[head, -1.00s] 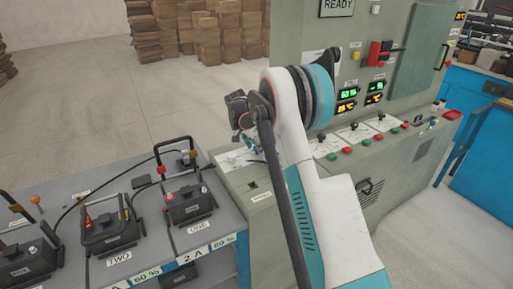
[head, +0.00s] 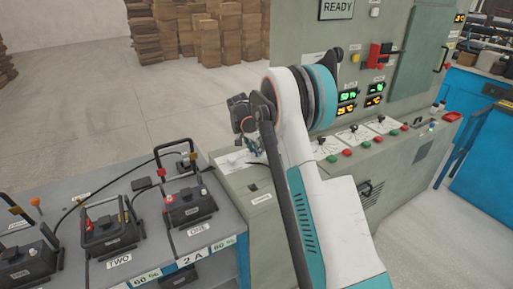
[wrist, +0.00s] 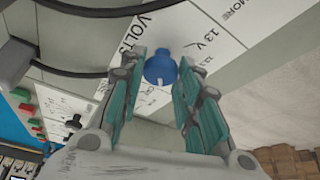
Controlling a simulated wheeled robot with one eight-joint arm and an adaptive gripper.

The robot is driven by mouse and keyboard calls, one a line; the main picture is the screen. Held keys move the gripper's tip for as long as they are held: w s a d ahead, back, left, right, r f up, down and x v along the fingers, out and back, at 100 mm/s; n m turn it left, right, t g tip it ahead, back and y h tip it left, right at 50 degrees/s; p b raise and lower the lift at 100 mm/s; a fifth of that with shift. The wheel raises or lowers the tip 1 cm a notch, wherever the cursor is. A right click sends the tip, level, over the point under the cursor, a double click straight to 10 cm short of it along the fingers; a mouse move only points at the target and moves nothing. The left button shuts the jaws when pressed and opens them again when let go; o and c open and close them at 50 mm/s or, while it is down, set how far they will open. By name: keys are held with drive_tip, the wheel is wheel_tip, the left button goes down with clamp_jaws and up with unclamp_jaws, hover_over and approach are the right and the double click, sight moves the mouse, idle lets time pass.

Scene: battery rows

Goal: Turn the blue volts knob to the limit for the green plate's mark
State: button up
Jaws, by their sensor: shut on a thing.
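The blue volts knob (wrist: 160,68) sits on a white scale plate (wrist: 215,28) marked VOLTS, 13 V and MORE in the wrist view. A small pale mark shows on the knob's lower side. Smaller scale marks beside the knob are hard to read. My gripper (wrist: 160,88) has its two teal-padded fingers on either side of the knob and is shut on it. In the head view my arm reaches to the near-left end of the grey console (head: 258,184), and its wrist hides most of the knob. I cannot make out a green plate with certainty.
A grey bench (head: 165,255) with several black batteries, such as one (head: 188,207) marked ONE, stands at the left. The cabinet has a READY sign (head: 337,9) and lit displays (head: 347,96). More dials and red and green buttons line the console at right.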

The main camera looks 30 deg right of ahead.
drive_tip(key=n+t, duration=0.1)
drive_tip(key=n, duration=0.2)
drive_tip(key=n+y+p, duration=0.1)
drive_tip(key=n, duration=0.2)
drive_tip(key=shift+s+d+t, duration=0.1)
drive_tip(key=shift+t, duration=0.3)
drive_tip(key=n+y, duration=0.1)
drive_tip(key=n, duration=0.1)
drive_tip(key=n+t+y, duration=0.1)
drive_tip(key=n, duration=0.2)
drive_tip(key=shift+d+p, duration=0.15)
drive_tip(key=shift+p, duration=0.2)
drive_tip(key=n+y, duration=0.1)
drive_tip(key=n, duration=0.2)
drive_tip(key=n+y, duration=0.1)
drive_tip(key=n, duration=0.2)
drive_tip(key=shift+d+n+y+p, duration=0.2)
drive_tip(key=shift+n+y+p, duration=0.15)
drive_tip(key=shift+n+y, duration=0.05)
drive_tip(key=n+y, duration=0.1)
drive_tip(key=n, duration=0.1)
drive_tip(key=n+g, duration=0.1)
drive_tip(key=n, duration=0.2)
drive_tip(key=shift+y+p, duration=0.35)
drive_tip(key=shift+y, duration=0.05)
drive_tip(key=shift+g, duration=0.3)
drive_tip(key=o, duration=1)
drive_tip(key=shift+o, duration=0.2)
drive_tip(key=shift+d+r, duration=0.1)
